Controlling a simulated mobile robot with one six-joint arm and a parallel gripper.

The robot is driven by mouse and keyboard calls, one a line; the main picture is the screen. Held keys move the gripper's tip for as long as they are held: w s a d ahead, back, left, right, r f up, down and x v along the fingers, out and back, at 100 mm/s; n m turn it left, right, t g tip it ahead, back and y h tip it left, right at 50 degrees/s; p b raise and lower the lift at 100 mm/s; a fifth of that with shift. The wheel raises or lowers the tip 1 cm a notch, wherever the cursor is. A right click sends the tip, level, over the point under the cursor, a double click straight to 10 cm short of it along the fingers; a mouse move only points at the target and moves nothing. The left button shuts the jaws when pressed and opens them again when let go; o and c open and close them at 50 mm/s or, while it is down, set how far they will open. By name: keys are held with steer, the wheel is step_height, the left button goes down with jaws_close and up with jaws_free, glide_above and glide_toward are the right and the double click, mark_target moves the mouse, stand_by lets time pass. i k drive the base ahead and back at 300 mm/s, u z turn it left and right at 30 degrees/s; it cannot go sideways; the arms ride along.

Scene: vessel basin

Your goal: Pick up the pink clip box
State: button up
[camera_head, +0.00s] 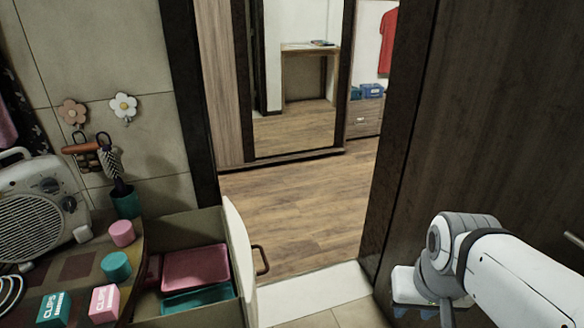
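The pink clip box (104,303) stands on the counter at the lower left, near the counter's edge beside the open drawer. It has white "CLIPS" lettering on it. A teal clip box (53,309) with similar lettering stands to its left. My white and grey arm reaches in from the right edge, far to the right of the boxes, and bends downward near the bottom of the picture. Nothing touches the pink clip box from my arm.
An open drawer (238,255) juts out right of the boxes, with a pink tray (196,268) and a teal tray inside. A pink round container (121,233), a teal one (116,267) and a heater (40,212) stand on the counter. A doorway opens onto clear wooden floor.

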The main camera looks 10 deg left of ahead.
mark_target(105, 304)
steer(key=u, duration=1.85)
steer(key=k, duration=0.95)
steer(key=z, duration=0.45)
steer(key=i, duration=1)
steer(key=z, duration=0.1)
steer(key=k, duration=0.6)
steer(key=u, duration=0.1)
